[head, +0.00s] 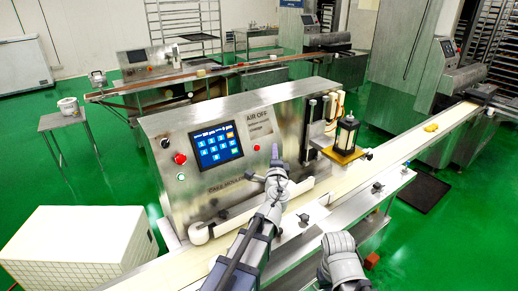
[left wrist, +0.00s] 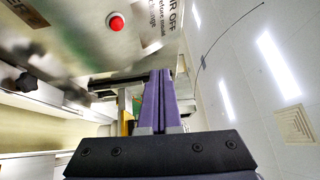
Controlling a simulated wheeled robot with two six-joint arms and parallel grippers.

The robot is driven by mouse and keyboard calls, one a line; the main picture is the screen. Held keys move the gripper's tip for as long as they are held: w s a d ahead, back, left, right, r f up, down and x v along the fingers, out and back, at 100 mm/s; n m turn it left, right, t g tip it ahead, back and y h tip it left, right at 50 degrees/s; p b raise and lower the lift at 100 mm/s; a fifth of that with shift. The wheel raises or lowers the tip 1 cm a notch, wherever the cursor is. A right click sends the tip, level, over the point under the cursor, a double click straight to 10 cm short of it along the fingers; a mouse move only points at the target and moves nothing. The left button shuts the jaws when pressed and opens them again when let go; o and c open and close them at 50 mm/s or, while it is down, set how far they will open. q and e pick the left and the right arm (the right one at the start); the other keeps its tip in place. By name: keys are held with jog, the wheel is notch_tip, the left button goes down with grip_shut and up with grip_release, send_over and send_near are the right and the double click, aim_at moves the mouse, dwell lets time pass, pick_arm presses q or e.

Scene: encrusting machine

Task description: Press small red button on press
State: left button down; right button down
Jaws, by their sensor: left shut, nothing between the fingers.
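The press is a steel machine with a blue touchscreen (head: 215,146). Its small red button (head: 256,147) sits on the front panel just below the AIR OFF label. In the left wrist view the red button (left wrist: 116,23) shows at upper left, on the panel beside the fingers. My left gripper (head: 273,150) is shut and empty, with its purple fingers pointing up just right of the button. The fingers (left wrist: 158,100) are closed together in the wrist view and appear apart from the button. A grey part of my right arm shows at lower right, but I see no fingers there.
A larger red knob (head: 180,158) sits left of the touchscreen. A conveyor belt (head: 400,145) runs past the press front, with a yellow piece (head: 431,128) on it. A black-and-clear cylinder unit (head: 347,134) stands to the right. A white box (head: 75,245) is at lower left.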

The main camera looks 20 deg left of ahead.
aim_at(257, 148)
pick_arm(q)
jog(key=w+a+f+b, duration=0.4)
jog(key=w+a, duration=0.1)
jog(key=a, duration=0.1)
dwell(0.5)
jog(key=shift+a, duration=0.2)
dwell(1.9)
jog(key=shift+w+a+f, duration=0.15)
jog(key=shift+w+a, duration=0.05)
jog(key=shift+w+a+f+b, duration=0.15)
jog(key=shift+w+a+b, duration=0.05)
jog(key=shift+a+b, duration=0.15)
dwell(0.8)
jog(key=shift+d, duration=0.1)
jog(key=shift+s+d+r+p, duration=0.35)
jog(key=shift+s+d, duration=0.1)
jog(key=shift+d, duration=0.05)
jog(key=shift+d, duration=0.1)
dwell(0.3)
